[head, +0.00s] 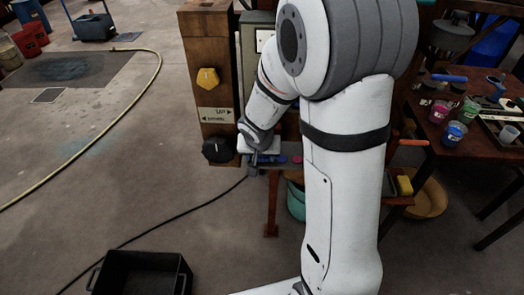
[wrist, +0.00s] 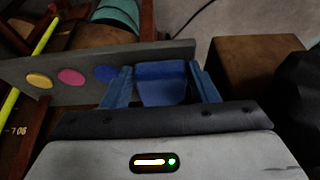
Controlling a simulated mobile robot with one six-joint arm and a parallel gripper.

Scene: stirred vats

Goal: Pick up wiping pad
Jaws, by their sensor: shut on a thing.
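My gripper (wrist: 161,66) is shut on a blue, block-shaped pad, which I take to be the wiping pad (wrist: 161,88). In the wrist view the pad sits between the two blue fingers, beside a grey strip with coloured discs. In the head view my gripper (head: 254,163) is low at the foot of the wooden post, partly hidden by my own arm. The pad cannot be made out clearly there.
The grey strip (wrist: 60,80) carries yellow, pink and blue discs. A wooden post (head: 213,90) with yellow and black knobs stands left of my gripper. A table (head: 425,130) with paint-like cups is at the right. A black crate (head: 140,258) and a cable lie on the floor.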

